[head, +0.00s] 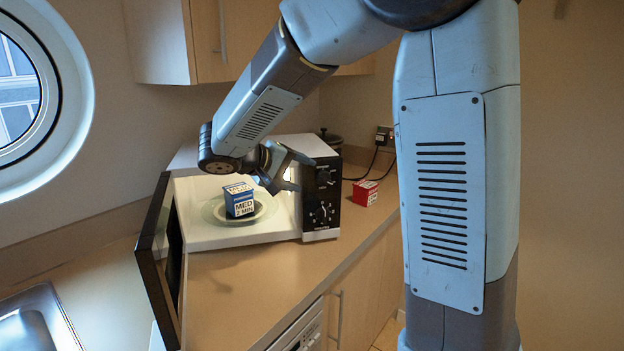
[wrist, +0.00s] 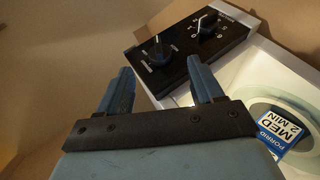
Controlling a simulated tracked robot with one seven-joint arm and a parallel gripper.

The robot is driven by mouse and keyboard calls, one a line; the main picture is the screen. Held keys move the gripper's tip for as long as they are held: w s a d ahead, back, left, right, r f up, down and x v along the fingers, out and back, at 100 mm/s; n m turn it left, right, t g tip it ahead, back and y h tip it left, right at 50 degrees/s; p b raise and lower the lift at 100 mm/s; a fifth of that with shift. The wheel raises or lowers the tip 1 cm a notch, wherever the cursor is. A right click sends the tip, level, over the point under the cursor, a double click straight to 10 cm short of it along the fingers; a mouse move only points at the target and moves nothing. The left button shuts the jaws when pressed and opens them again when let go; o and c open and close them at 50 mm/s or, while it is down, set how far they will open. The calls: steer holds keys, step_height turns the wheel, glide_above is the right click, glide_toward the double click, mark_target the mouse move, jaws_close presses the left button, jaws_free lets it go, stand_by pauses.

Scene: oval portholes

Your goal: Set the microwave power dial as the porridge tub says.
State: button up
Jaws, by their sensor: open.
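The porridge tub (head: 239,201) is a blue and white box reading "MED 2 MIN". It stands on the plate inside the open microwave (head: 215,236) and also shows in the wrist view (wrist: 278,130). The black control panel (head: 321,222) carries two dark dials with white pointer lines. In the wrist view, the nearer dial (wrist: 157,52) has small word-like marks, too small to read. The farther dial (wrist: 206,24) has a ring of marks. My gripper (head: 304,174) is open and empty in front of the panel. Its fingers (wrist: 160,80) point towards the nearer dial, apparently not touching it.
The microwave door (head: 160,255) hangs open to the left. The counter in front (head: 240,285) is clear.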

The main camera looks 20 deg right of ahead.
steer(key=shift+v, duration=2.7)
steer(key=s+d+m+y, duration=0.1)
steer(key=s+d+y, duration=0.4)
steer(key=s, duration=0.6)
steer(key=s+d+f+m+y, duration=0.1)
steer(key=s+d+y, duration=0.4)
steer(key=s, duration=0.7)
steer(key=shift+s+d+f+t+y, duration=0.2)
steer(key=shift+s+f+t+y, duration=0.15)
steer(key=shift+y, duration=0.35)
steer(key=shift+w, duration=0.1)
